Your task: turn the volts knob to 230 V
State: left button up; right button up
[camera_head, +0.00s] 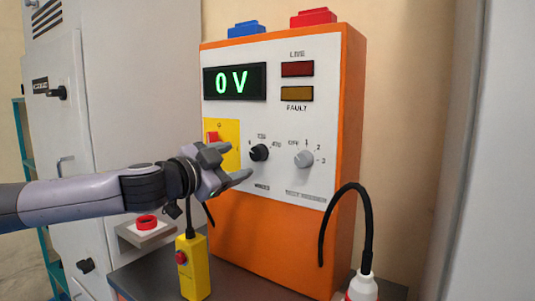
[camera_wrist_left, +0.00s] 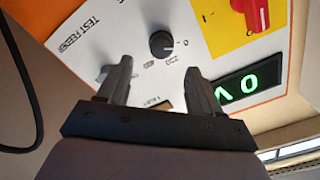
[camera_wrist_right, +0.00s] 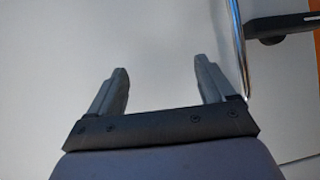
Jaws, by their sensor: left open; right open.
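The black volts knob (camera_head: 259,152) is on the white front panel of the orange test box, with its scale marks around it. It also shows in the left wrist view (camera_wrist_left: 163,44), beyond the fingertips. The display (camera_head: 235,81) reads 0 V in green. My left gripper (camera_head: 240,163) is open and empty, its fingers pointing at the panel just left of the knob in the head view. In its wrist view the knob lies apart from the fingers. My right gripper (camera_wrist_right: 160,75) is open and empty before a plain pale surface; it is not in the head view.
A grey feeder knob (camera_head: 303,159) sits right of the volts knob. A red switch (camera_head: 212,138) on a yellow plate is close behind my left gripper. A yellow pendant (camera_head: 193,267) stands below it. A black cable (camera_head: 342,190) arches at the right.

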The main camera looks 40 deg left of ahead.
aim_at(255, 154)
pick_arm(q)
jog(key=w+p, duration=0.2)
jog(key=w, duration=0.1)
jog(key=w+p, duration=0.1)
jog(key=w, duration=0.1)
jog(key=shift+w+a+r, duration=0.1)
jog(key=shift+a+r, duration=0.1)
jog(key=shift+a, duration=0.1)
jog(key=shift+w+a+p, duration=0.15)
jog(key=shift+w+p, duration=0.35)
jog(key=shift+w, duration=0.35)
jog(key=shift+w+f, duration=0.15)
jog(key=shift+w, duration=0.05)
pick_arm(e)
jog(key=shift+s+d+r, duration=0.2)
jog(key=shift+s+r, duration=0.05)
jog(key=shift+r, duration=0.2)
jog(key=shift+s+d+r, duration=0.2)
jog(key=shift+s+r, duration=0.05)
jog(key=shift+r, duration=0.2)
pick_arm(q)
jog(key=c, duration=1.1)
jog(key=shift+o, duration=0.2)
pick_arm(e)
jog(key=shift+r, duration=0.1)
